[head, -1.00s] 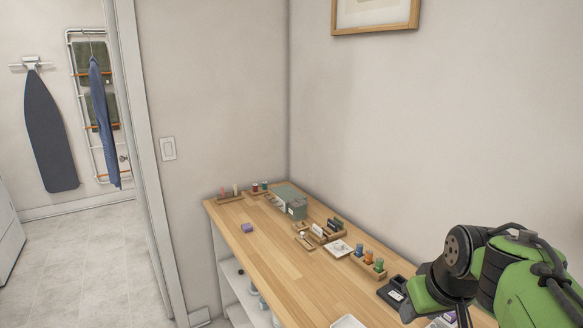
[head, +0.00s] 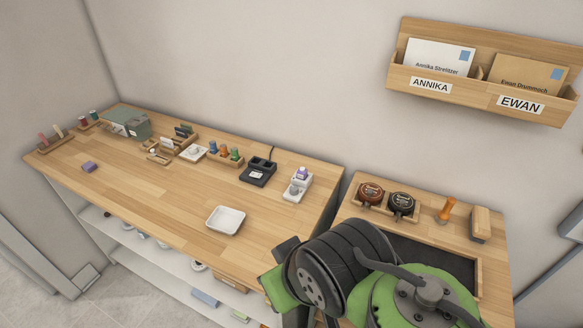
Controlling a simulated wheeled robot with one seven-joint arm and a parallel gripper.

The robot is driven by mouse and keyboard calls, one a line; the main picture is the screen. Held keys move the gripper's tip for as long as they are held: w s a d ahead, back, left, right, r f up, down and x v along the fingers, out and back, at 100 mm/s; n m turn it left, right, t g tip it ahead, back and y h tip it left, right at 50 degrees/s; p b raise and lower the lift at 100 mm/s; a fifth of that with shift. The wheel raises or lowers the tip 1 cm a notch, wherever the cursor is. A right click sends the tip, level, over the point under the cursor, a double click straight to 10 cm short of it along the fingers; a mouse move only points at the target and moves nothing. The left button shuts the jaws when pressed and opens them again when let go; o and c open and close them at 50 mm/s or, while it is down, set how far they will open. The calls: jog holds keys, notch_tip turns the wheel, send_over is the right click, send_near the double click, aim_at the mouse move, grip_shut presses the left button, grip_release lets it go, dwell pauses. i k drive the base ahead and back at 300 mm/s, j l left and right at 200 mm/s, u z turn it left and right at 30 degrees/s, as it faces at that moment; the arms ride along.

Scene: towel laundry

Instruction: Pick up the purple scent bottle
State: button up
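A small pale bottle with purple on it (head: 302,174), which looks like the purple scent bottle, stands at the right end of the long wooden counter (head: 170,215). It sits at the back of a small white holder (head: 304,186), with a grey-white round item (head: 293,189) in front of it. The bottle is too small to make out in detail. My green and black arm fills the bottom right of the head view, in front of the bottle and to its right. My gripper's fingertips do not show.
A lower table with a dark recess (head: 430,258), two round jars and an orange-handled tool (head: 446,208) is at right. A purple block (head: 89,167) lies far left.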

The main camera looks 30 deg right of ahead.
aim_at(301, 173)
jog(key=j+z, duration=0.25)
jog(key=z, duration=0.2)
jog(key=j+z, duration=0.2)
jog(key=z, duration=0.2)
jog(key=i+j, duration=0.05)
